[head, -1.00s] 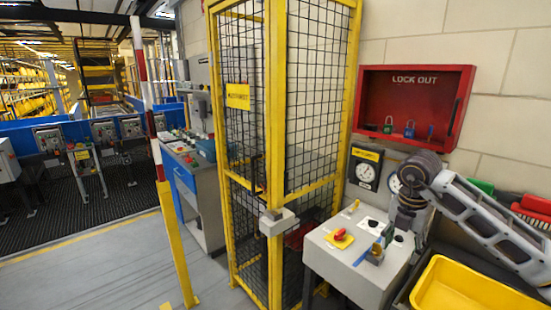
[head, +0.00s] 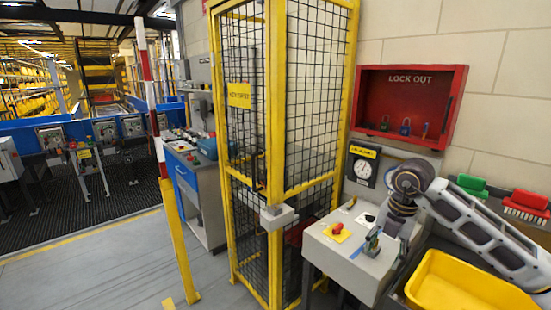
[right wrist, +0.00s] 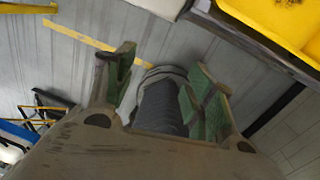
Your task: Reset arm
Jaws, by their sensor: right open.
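My right arm (head: 470,220) comes in from the right edge in the head view and bends down over a grey control box. My right gripper (head: 372,246) points down at the end of it, above or beside the box top; I cannot tell the exact gap. In the right wrist view my right gripper (right wrist: 163,72) is open, its green-padded fingers spread apart. A dark ribbed cylinder with a pale rim shows between and beyond them, perhaps part of my own body. Nothing is visibly held. My left gripper is in neither view.
The grey control box (head: 335,262) carries a red switch on a yellow plate (head: 337,232). A yellow bin (head: 470,285) stands to its right. A yellow mesh cage (head: 275,150) stands left. A red lockout box (head: 410,100) hangs above. Open floor (head: 90,270) lies at left.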

